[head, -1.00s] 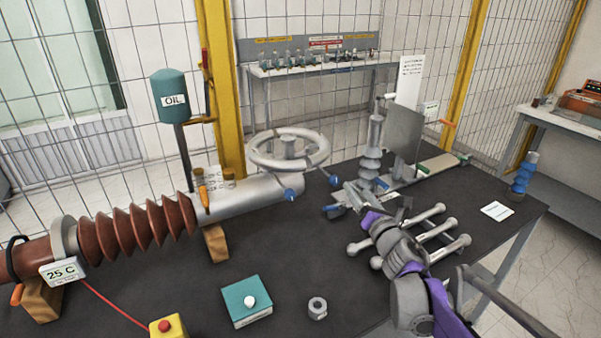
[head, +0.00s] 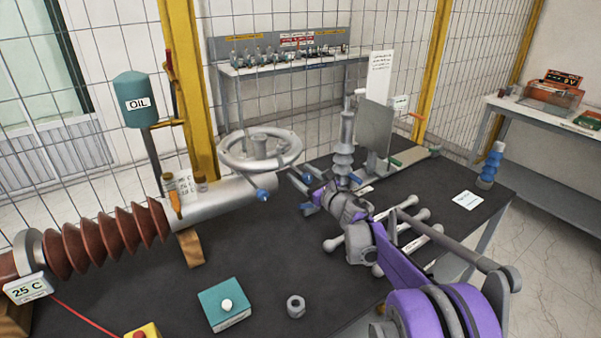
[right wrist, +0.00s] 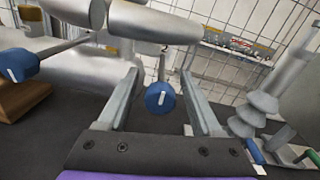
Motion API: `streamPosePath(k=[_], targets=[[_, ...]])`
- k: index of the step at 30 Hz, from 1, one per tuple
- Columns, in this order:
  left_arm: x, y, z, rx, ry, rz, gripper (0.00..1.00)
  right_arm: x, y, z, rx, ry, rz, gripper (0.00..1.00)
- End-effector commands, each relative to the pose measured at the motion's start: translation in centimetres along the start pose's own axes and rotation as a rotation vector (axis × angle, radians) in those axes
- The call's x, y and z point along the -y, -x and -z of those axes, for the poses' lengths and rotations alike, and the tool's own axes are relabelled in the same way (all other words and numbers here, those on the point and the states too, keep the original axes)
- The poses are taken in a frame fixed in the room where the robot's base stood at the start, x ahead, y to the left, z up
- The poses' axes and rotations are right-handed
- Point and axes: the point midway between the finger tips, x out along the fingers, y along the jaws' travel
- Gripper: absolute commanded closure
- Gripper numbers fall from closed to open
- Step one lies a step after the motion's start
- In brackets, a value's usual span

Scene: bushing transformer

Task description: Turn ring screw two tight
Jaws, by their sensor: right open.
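A large grey ring (head: 260,150) sits at the right end of the horizontal grey tube (head: 225,198). Two blue-headed ring screws show. One (head: 262,195) sticks out below the ring; it also shows at the left of the right wrist view (right wrist: 24,65). The other blue screw head (right wrist: 160,98) lies between the fingers of my right gripper (right wrist: 163,92), apart from both. In the head view my right gripper (head: 300,182) is open, right of the ring. My left gripper is out of view.
A ribbed grey insulator (head: 344,155) and a grey plate (head: 374,128) stand just right of my gripper. Grey rods (head: 405,225) lie under my right arm. A teal box (head: 223,305) and a nut (head: 296,306) sit on the dark table's clear front.

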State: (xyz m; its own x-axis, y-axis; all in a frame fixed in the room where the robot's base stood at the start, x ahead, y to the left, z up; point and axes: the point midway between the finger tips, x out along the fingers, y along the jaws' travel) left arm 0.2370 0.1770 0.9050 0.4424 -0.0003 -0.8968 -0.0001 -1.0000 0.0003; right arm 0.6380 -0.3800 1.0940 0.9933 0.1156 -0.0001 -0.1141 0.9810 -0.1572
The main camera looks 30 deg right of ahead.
Motion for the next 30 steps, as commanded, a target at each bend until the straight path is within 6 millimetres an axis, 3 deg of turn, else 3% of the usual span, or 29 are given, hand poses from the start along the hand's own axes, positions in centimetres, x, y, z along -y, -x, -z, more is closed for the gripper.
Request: streamPosePath(k=[12, 23, 30], targets=[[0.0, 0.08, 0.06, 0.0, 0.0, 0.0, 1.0, -0.02, -0.89, 0.03, 0.0, -0.001, 0.001, 0.36], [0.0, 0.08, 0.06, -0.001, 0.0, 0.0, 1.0, -0.02, -0.87, 0.03, 0.0, -0.001, 0.001, 1.0], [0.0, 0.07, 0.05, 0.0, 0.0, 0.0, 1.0, -0.04, -0.86, 0.03, 0.0, -0.006, 0.0, 1.0]])
